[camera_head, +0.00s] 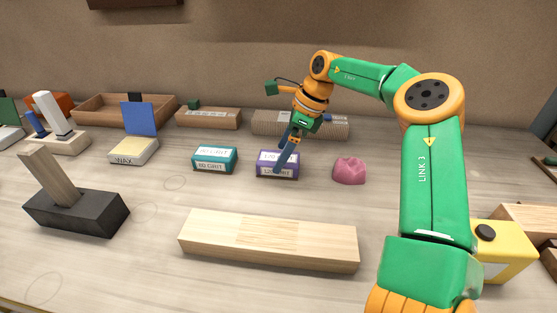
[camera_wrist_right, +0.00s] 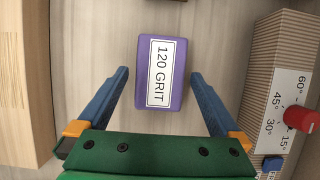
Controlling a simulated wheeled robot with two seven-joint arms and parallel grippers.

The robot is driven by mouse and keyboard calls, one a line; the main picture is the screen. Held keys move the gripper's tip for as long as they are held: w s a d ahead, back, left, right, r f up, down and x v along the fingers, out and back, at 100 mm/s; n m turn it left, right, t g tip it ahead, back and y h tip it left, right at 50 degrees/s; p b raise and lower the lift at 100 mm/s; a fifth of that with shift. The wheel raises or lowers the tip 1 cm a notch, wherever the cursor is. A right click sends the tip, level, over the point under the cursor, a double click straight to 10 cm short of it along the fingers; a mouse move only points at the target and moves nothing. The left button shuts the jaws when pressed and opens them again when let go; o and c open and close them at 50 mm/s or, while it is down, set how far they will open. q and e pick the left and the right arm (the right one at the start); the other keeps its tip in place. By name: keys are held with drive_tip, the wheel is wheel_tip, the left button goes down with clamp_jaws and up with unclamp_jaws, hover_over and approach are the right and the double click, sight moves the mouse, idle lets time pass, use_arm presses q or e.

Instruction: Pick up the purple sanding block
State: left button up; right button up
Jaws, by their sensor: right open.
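The purple sanding block (camera_head: 277,170) with a white "120 GRIT" label rests on the bench, right of the teal block in the head view. In the right wrist view the purple block (camera_wrist_right: 161,73) lies ahead of and between the two blue fingers. My right gripper (camera_head: 288,150) is open above the block, its fingers hiding part of it in the head view. In the wrist view the right gripper's fingers (camera_wrist_right: 160,75) stand apart, with a gap on each side of the block. My left gripper is not in view.
A teal 80 grit block (camera_head: 214,158) is left of the purple block, and a pink lump (camera_head: 349,171) is right of it. A wooden beam (camera_head: 210,236) lies in front. A ribbed grey block (camera_head: 330,126) stands behind. Bench around the purple block is clear.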

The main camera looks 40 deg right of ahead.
drive_tip(key=x, duration=0.2)
drive_tip(key=shift+f, duration=0.35)
drive_tip(key=shift+w+f, duration=0.15)
drive_tip(key=shift+f, duration=0.15)
